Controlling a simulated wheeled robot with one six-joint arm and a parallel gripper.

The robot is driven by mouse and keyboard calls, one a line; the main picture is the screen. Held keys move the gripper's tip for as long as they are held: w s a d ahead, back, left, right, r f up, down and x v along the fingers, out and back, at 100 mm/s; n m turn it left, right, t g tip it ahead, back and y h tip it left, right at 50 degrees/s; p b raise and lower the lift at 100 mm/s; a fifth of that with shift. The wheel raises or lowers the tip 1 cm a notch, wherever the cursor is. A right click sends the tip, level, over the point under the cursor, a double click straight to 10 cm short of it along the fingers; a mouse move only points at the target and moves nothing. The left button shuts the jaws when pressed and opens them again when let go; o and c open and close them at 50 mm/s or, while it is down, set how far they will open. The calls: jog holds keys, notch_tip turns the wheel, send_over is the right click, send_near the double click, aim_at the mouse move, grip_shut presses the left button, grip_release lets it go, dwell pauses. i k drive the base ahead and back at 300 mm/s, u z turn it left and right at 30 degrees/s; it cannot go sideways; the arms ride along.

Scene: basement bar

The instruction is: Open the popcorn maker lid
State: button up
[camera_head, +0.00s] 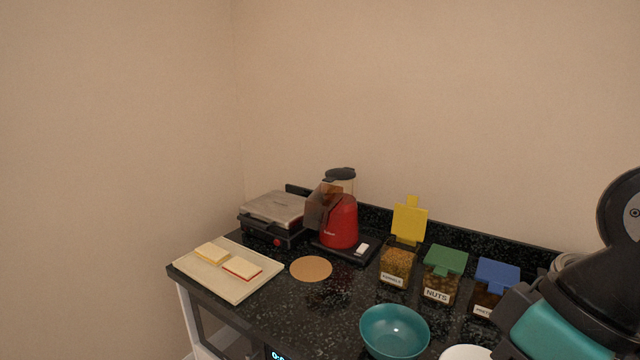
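The popcorn maker (339,223) is red with a smoky see-through spout at its left. It stands upright on a dark base at the back of the counter. A black cap (340,173) over a clear part shows at its top; I cannot tell for certain whether this cap is the lid or belongs to something behind. The cap looks level and down. My arm, dark with a teal part, fills the lower right, well apart from the popcorn maker. My gripper's fingertips are not in view.
A sandwich press (274,213) stands left of the popcorn maker. A board (233,288) with bread slices, a round cork mat (311,268), a teal bowl (394,331) and a white bowl (466,353) lie in front. Jars with yellow (409,221), green (446,260) and blue (497,273) lids stand right.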

aim_at(339, 173)
jog(key=u, duration=0.85)
jog(key=k, duration=1.1)
jog(key=u, duration=1.1)
jog(key=i, duration=0.35)
jog(key=z, duration=0.8)
jog(key=i, duration=1.3)
jog(key=z, duration=0.9)
jog(key=i, duration=0.2)
jog(key=z, duration=0.15)
